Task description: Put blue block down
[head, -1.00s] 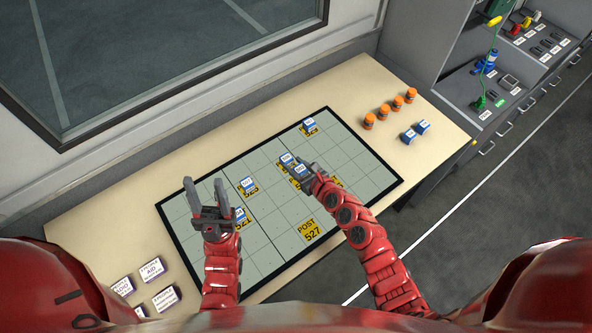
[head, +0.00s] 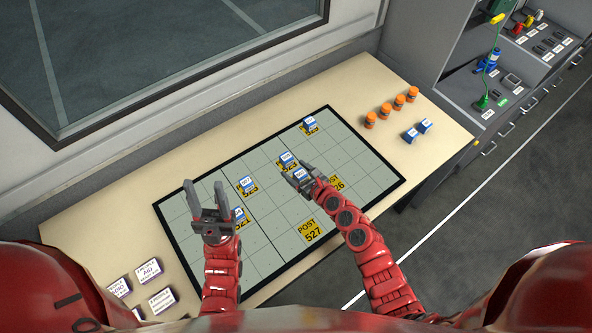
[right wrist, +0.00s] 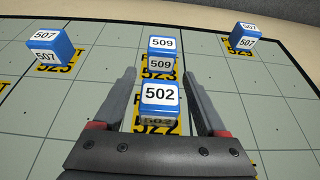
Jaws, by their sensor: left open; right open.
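A blue block with a white 502 label (right wrist: 161,97) stands on a yellow post label (right wrist: 157,127) on the grid board, between the fingers of my right gripper (right wrist: 163,88). The fingers are open, with a gap on each side of the block. In the head view the block (head: 301,175) shows at my right gripper (head: 297,172), right of the board's middle. The number on the post label is partly hidden. My left gripper (head: 206,190) is open and empty above the board's left part, near another blue block (head: 237,215).
Blue block 509 (right wrist: 161,52) stands just behind block 502. Other blue blocks (right wrist: 50,48) stand on the board (head: 270,215). White-labelled blocks (head: 148,272) lie at the table's left end.

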